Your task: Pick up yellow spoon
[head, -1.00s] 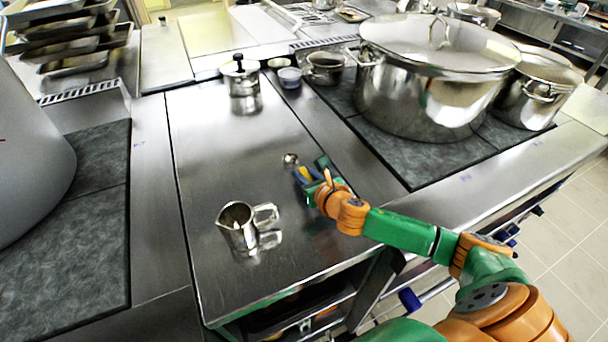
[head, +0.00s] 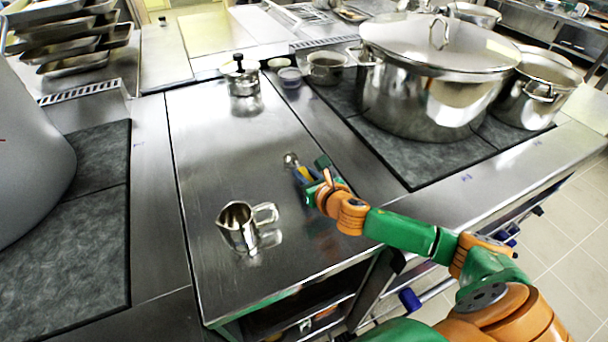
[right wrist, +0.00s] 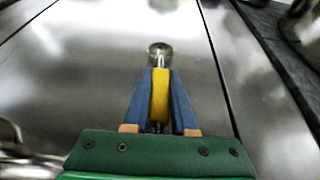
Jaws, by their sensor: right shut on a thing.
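The yellow spoon (right wrist: 160,97) has a yellow handle and a shiny metal bowl. In the right wrist view its handle lies between the two blue fingers of my right gripper (right wrist: 160,85), which is shut on it, and the bowl points away from the gripper. In the head view the spoon's metal bowl (head: 290,159) shows just beyond my right gripper (head: 304,173), over the steel counter. I cannot tell how far the spoon is above the counter. My left gripper is not in view.
A steel pitcher (head: 239,229) stands front left of the gripper. A moka pot (head: 242,80) and small bowls (head: 290,77) stand at the back. A large lidded stockpot (head: 425,95) is on the right hob. The counter between pitcher and moka pot is clear.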

